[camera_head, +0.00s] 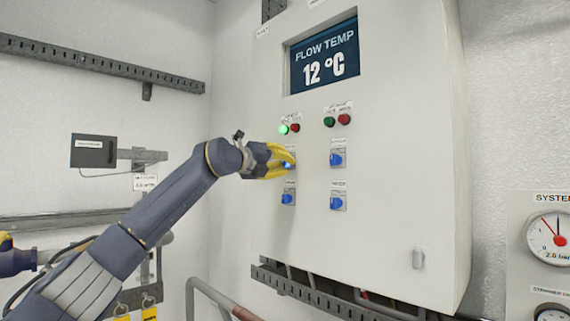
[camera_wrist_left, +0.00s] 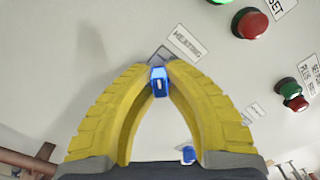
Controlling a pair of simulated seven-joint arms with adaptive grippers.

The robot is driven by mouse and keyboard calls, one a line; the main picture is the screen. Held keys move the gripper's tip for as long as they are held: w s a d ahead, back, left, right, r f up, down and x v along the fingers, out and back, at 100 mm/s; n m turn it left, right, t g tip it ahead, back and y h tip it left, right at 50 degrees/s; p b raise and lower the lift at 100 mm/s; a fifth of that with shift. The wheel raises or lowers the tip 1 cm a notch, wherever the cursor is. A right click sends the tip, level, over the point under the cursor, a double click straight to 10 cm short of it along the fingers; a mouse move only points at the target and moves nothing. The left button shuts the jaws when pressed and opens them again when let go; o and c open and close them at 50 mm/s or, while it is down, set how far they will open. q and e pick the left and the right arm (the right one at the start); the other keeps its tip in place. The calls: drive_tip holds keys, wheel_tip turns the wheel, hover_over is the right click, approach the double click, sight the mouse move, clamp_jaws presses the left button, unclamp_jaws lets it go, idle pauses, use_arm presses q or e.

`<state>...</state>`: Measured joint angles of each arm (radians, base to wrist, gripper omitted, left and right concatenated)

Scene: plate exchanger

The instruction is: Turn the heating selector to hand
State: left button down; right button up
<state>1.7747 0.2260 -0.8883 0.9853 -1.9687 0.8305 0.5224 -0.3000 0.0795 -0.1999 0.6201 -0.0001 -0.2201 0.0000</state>
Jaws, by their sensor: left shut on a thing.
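The heating selector is a small blue knob (camera_wrist_left: 158,82) on the front of the white cabinet (camera_head: 400,130), below a label reading HEATING (camera_wrist_left: 187,41) in the left wrist view. My left gripper (camera_head: 291,163) has its yellow fingers closed around this knob, in the left column of selectors. In the left wrist view the fingertips (camera_wrist_left: 158,73) meet on both sides of the knob. In the head view the fingers cover most of the knob and its plate. I cannot read which position it points to.
Blue selectors sit below (camera_head: 288,198), to the right (camera_head: 337,159) and lower right (camera_head: 338,203). The display (camera_head: 324,56) reads FLOW TEMP 12 °C. Pipes (camera_head: 215,297) run below left.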

use_arm(q)
drive_tip(key=c, duration=1.4)
unclamp_jaws()
drive_tip(key=shift+c, duration=0.2)
drive_tip(key=shift+a, duration=0.1)
drive_tip(key=v, duration=1.2)
